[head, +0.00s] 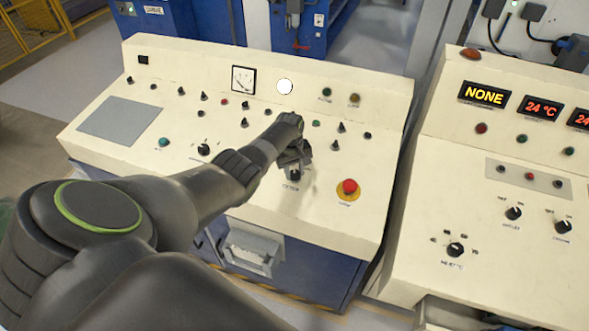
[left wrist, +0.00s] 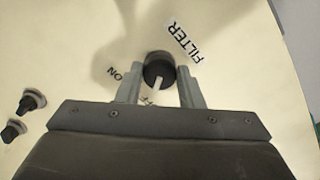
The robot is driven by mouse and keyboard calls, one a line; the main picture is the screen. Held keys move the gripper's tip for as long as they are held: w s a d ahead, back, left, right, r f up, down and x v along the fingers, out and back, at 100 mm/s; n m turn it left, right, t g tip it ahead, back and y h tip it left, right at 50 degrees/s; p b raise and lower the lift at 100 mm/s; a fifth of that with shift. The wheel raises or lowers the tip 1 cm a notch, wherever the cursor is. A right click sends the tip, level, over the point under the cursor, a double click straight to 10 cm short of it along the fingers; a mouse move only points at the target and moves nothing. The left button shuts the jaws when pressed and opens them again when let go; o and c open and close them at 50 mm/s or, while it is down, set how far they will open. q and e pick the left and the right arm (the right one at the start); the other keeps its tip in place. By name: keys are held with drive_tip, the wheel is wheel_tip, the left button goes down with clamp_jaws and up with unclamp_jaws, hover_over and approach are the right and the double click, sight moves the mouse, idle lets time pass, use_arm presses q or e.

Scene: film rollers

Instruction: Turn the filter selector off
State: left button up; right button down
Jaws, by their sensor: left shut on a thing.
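The filter selector is a round black knob (left wrist: 158,68) with a white pointer mark, on the cream console. In the left wrist view its "FILTER" label is at upper right and "ON" is to its left. The white mark points down the picture, toward a label mostly hidden by my gripper. The selector also shows in the head view (head: 294,176), partly covered by my gripper. My left gripper (left wrist: 158,80) has one finger on each side of the knob and is shut on it. It also shows in the head view (head: 293,163). My right gripper is out of view.
A red emergency button (head: 348,187) on a yellow base stands right of the selector. Several small black knobs and lamps cover the panel, with a dial gauge (head: 243,79) behind. A second console (head: 480,220) with a "NONE" display (head: 484,94) stands at right.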

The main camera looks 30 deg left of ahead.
use_arm(q)
drive_tip(key=shift+w+r, duration=0.1)
idle(0.4)
drive_tip(key=o, duration=1)
drive_tip(key=shift+c, duration=0.2)
drive_tip(key=shift+r, duration=0.45)
wheel_tip(320, 180, up, 16)
drive_tip(key=a+b, duration=0.1)
drive_tip(key=b, duration=0.1)
drive_tip(key=shift+s+r, duration=0.2)
drive_tip(key=shift+s, duration=0.25)
